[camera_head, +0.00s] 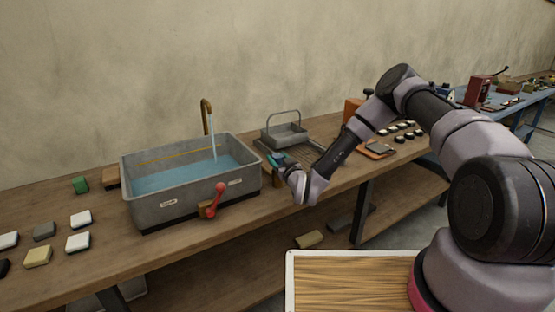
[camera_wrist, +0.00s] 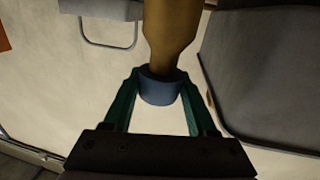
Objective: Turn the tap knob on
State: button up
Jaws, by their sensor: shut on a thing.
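The brass tap spout (camera_head: 207,106) rises behind the grey sink (camera_head: 190,198), and a stream of water (camera_head: 213,135) falls from it into the basin. My gripper (camera_head: 277,158) is low over the bench, just right of the sink. In the wrist view, my gripper's green fingers (camera_wrist: 160,82) are shut on a round blue-grey knob (camera_wrist: 160,91). This knob sits at the end of a tapering brown-gold stem (camera_wrist: 170,35); it appears to be the tap knob. In the head view my gripper mostly hides it.
A red-handled lever (camera_head: 218,198) is on the sink's front. A grey caddy (camera_head: 284,136) with a wire handle stands behind my gripper. Several small blocks lie left of the sink, and dark-topped pieces lie to the right. The bench front before the sink is mostly clear.

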jog(key=m+h, duration=0.2)
jog(key=h, duration=0.1)
jog(key=m+t+h, duration=0.1)
jog(key=m+h, duration=0.1)
jog(key=h, duration=0.2)
jog(key=shift+m+t, duration=0.3)
jog(key=shift+h, duration=0.3)
jog(key=o, duration=1.4)
jog(key=shift+c, duration=0.2)
